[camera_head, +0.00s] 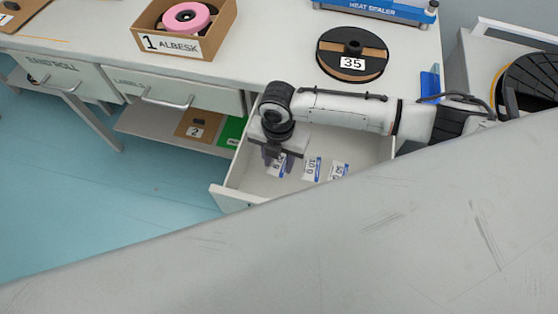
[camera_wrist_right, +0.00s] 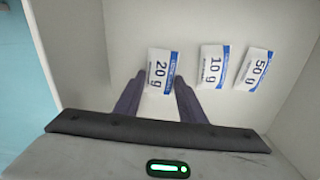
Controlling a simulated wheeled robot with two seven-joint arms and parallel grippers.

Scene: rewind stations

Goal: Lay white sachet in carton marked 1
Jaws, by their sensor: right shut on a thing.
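The carton marked 1 (camera_head: 217,32) stands open on the bench top at upper left, with a pink roll inside. My right gripper (camera_head: 268,158) reaches down into an open white drawer (camera_head: 236,204). In the right wrist view its fingers (camera_wrist_right: 160,82) are shut on the white sachet marked 20 g (camera_wrist_right: 160,70), one finger at each side. The sachet also shows beside the fingers in the head view (camera_head: 281,168). White sachets marked 10 g (camera_wrist_right: 212,66) and 50 g (camera_wrist_right: 254,68) lie apart to its right in the drawer. My left gripper is not in view.
A black reel marked 35 (camera_head: 353,78) and a blue heat sealer (camera_head: 380,8) are on the bench. A carton marked 2 (camera_head: 197,125) sits on the lower shelf. Bench top between carton 1 and the reel is clear. A pale grey surface hides the lower right.

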